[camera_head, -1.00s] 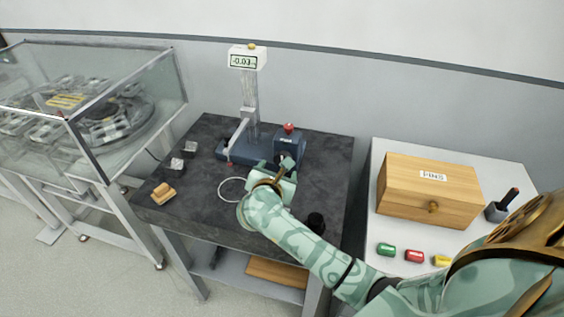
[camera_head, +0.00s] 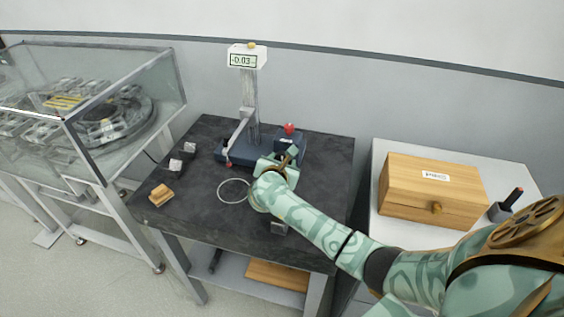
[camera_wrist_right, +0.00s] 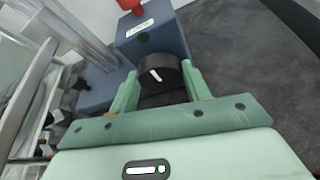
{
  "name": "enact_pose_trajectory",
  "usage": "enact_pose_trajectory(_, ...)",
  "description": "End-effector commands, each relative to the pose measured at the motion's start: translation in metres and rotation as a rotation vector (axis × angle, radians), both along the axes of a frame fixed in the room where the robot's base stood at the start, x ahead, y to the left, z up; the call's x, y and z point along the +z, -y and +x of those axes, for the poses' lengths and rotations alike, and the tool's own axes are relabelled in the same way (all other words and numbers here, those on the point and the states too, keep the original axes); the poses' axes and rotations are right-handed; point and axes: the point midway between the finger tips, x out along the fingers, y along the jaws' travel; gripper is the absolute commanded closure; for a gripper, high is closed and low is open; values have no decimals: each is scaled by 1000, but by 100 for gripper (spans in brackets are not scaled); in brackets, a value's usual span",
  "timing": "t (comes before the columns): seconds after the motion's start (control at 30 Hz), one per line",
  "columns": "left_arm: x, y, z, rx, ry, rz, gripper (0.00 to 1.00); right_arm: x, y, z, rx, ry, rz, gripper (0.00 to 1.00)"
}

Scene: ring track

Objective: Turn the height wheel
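The height wheel (camera_wrist_right: 157,73) is a black round knob with a white mark on its face, on the blue housing of the measuring stand. In the right wrist view it sits between the fingers of my right gripper (camera_wrist_right: 160,84), which stand apart close to its sides; firm contact does not show. In the head view my right gripper (camera_head: 283,160) is at the front of the stand's blue base (camera_head: 235,153) and hides the wheel. The display (camera_head: 243,61) on the column reads -0.03. My left gripper is not in view.
A red knob (camera_head: 289,128) tops the housing. A thin white ring (camera_head: 233,191), small metal blocks (camera_head: 176,165) and wooden pieces (camera_head: 161,194) lie on the dark table (camera_head: 205,215). A wooden box (camera_head: 432,190) stands on the right table. A glass-walled case (camera_head: 130,95) is left.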

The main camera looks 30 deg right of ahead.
Motion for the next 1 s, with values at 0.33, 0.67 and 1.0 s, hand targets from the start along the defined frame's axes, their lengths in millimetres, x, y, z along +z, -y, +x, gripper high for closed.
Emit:
enact_pose_trajectory(0.33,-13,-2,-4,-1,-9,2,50,-4,0,-1,-1,51,47,75)
enact_pose_trajectory(0.67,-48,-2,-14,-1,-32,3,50,-9,2,-3,-2,225,195,75)
enact_pose_trajectory(1.0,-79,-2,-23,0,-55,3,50,-9,3,-4,-3,393,338,75)
